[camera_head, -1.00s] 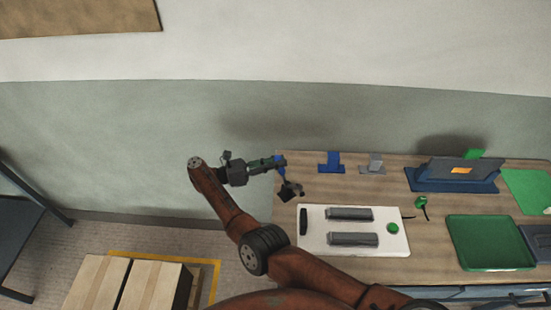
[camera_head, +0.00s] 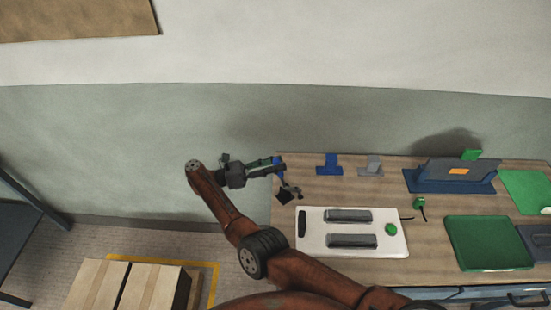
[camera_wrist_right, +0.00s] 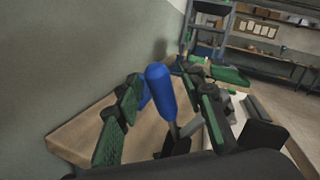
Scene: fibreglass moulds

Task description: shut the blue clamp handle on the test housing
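The blue clamp handle (camera_wrist_right: 162,90) stands up between the two green-padded fingers of my right gripper (camera_wrist_right: 165,115) in the right wrist view. The fingers are apart, with a visible gap on the left side of the handle. A grey metal lever runs down from the handle to a dark clamp base (camera_head: 289,195) at the table's left end. In the head view my right gripper (camera_head: 279,166) is level beside the top of the blue handle (camera_head: 280,176) and partly hides it. I cannot tell which part is the test housing. My left gripper is out of view.
A white board (camera_head: 314,248) with two grey bars lies right of the clamp. A blue bracket (camera_head: 329,165) and a grey bracket (camera_head: 371,166) stand behind it. A green tray (camera_head: 488,243) is farther right. The wall rises behind the table; floor boxes (camera_head: 125,286) stand left.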

